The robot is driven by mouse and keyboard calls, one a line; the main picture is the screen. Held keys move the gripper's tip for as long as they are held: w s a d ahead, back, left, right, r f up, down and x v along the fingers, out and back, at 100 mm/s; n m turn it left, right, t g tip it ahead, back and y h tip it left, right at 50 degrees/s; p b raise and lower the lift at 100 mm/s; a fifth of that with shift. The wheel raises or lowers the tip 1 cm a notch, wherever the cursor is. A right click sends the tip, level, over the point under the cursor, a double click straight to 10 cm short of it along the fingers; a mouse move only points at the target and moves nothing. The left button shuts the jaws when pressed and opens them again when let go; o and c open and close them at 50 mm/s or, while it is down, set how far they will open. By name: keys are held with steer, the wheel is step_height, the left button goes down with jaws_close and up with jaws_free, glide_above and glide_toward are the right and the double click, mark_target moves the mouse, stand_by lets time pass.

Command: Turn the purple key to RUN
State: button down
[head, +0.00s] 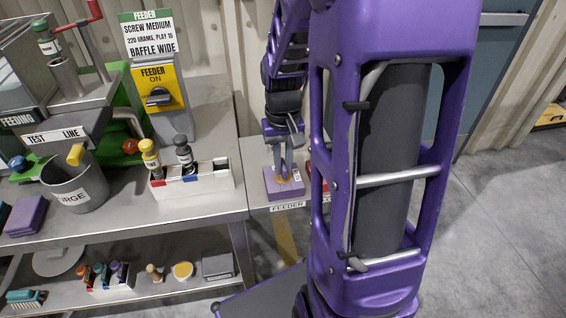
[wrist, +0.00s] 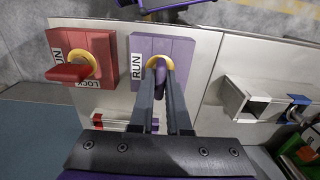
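The purple lock block (wrist: 184,52) carries a yellow ring (wrist: 171,78) and a RUN label on its left side. The purple key (wrist: 160,80) stands in the ring. Its handle lies up and down in the wrist view, not toward RUN. My gripper (wrist: 161,92) has its two fingers on either side of the handle, which fills the gap, so it looks shut on the key. The lower part of the block is hidden by my gripper. In the head view my gripper (head: 283,172) points down at the purple block (head: 283,190) on the side table.
A red lock block (wrist: 97,45) with a red key (wrist: 68,73) pointing left toward RUN stands left in the wrist view. The head view shows a white bottle tray (head: 205,183), a grey bucket (head: 75,185) and the yellow feeder switch (head: 160,92) to the left.

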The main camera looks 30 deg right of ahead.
stand_by(0.3)
steer(key=m, duration=0.4)
stand_by(0.3)
steer(key=m+p, duration=0.1)
steer(key=m, duration=0.3)
steer(key=shift+r+m+p, duration=0.15)
steer(key=shift+m+p, duration=0.4)
steer(key=shift+m, duration=1.45)
steer(key=shift+p, duration=0.3)
